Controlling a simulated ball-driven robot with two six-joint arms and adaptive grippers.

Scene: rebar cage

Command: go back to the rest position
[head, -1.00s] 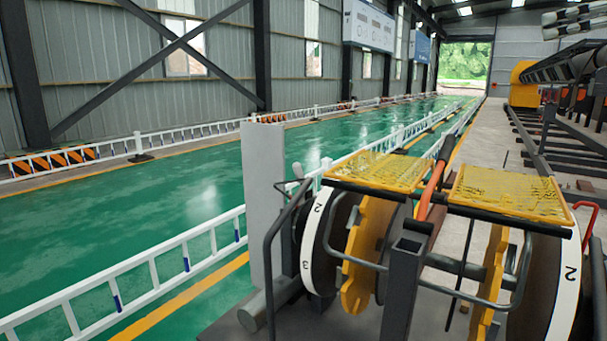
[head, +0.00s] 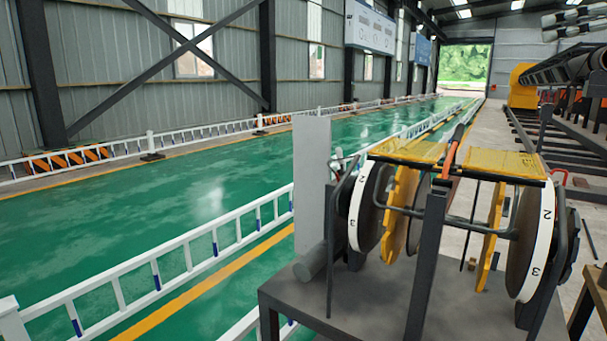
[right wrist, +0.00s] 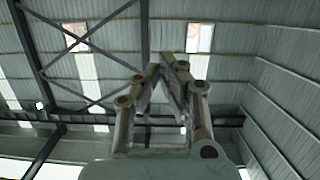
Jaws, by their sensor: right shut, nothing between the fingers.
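My right gripper (right wrist: 163,68) shows in the right wrist view, in the middle of the picture. Its two fingers lean together and their tips meet. It is shut and empty, with only the roof and wall panels of the hall behind it. I cannot make it out clearly in the head view. My left gripper is in neither view.
A machine with white-rimmed numbered reels (head: 370,207) and yellow mesh covers (head: 490,162) stands on a dark table (head: 385,306) at the right. White railings (head: 190,252) border the green floor (head: 110,235), which is clear.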

